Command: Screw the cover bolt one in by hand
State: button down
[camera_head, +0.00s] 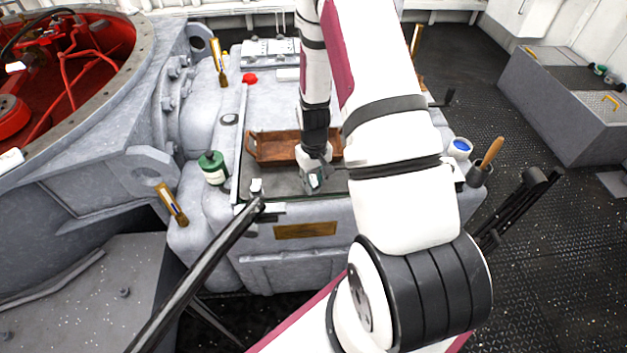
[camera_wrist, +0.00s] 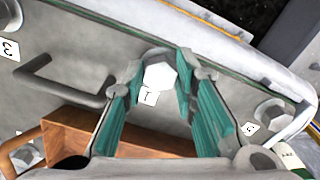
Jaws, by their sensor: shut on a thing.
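Cover bolt one, a pale hex head (camera_wrist: 160,72) with a tag reading 1, stands near the cover's edge in the wrist view. My gripper (camera_wrist: 158,80) has its teal-padded fingers on either side of the head and is shut on it. In the head view my gripper (camera_head: 315,180) points down at the front of the grey cover (camera_head: 278,183), and the bolt is hidden there. In the wrist view the cover (camera_wrist: 205,118) shows around the bolt. How deep the bolt sits cannot be seen.
A wooden tray (camera_head: 276,147) lies on the cover behind my gripper. The wrist view shows a grey handle (camera_wrist: 62,88) and another bolt (camera_wrist: 270,110). A green jar (camera_head: 213,167) stands left of the cover; a blue-topped cup (camera_head: 460,147) stands right.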

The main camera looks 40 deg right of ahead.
jog(key=m, duration=0.2)
jog(key=m+b, duration=0.1)
jog(key=m, duration=0.2)
jog(key=shift+w+m, duration=0.2)
jog(key=shift+m, duration=0.1)
jog(key=m+b, duration=0.1)
jog(key=m, duration=0.4)
jog(key=shift+w+a, duration=0.1)
jog(key=m+b, duration=0.1)
jog(key=m, duration=0.4)
jog(key=shift+m, duration=0.4)
jog(key=m+b, duration=0.1)
jog(key=m, duration=0.4)
jog(key=shift+w, duration=0.15)
jog(key=m, duration=0.5)
jog(key=shift+r+m, duration=0.1)
jog(key=shift+m, duration=0.3)
jog(key=m, duration=0.5)
jog(key=shift+m, duration=0.3)
jog(key=m, duration=0.5)
jog(key=shift+d, duration=0.25)
jog(key=m, duration=0.5)
jog(key=shift+m, duration=0.4)
